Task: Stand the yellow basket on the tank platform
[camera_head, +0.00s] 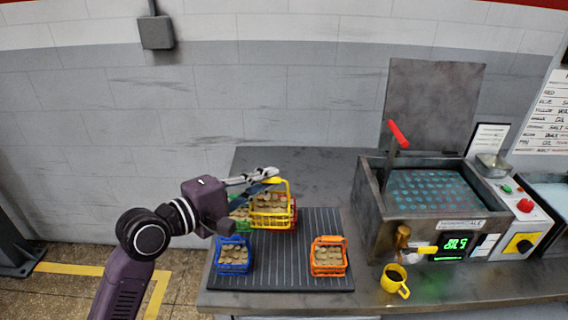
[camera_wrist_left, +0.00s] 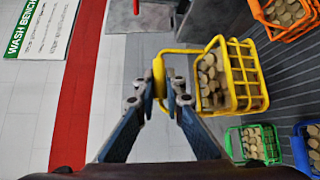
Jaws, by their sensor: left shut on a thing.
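The yellow basket (camera_head: 271,198), filled with tan round pieces, is near the back of the dark ribbed mat (camera_head: 300,258). My left gripper (camera_head: 268,178) is shut on its handle. In the left wrist view the gripper (camera_wrist_left: 160,95) pinches the yellow handle, and the yellow basket (camera_wrist_left: 232,80) hangs to the right, looking larger than the other baskets. I cannot tell its exact height above the mat. The tank (camera_head: 372,222) stands to the right with its lid (camera_head: 430,105) up. Its perforated bluish platform (camera_head: 430,190) shows inside. My right gripper is out of view.
A red basket (camera_head: 275,225) shows just below the yellow one, and a green basket (camera_head: 238,215) is to its left. A blue basket (camera_head: 233,255) and an orange basket (camera_head: 328,257) stand at the front. A yellow mug (camera_head: 395,281) stands before the tank. A red-tipped lever (camera_head: 398,134) rises at the tank's back left.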

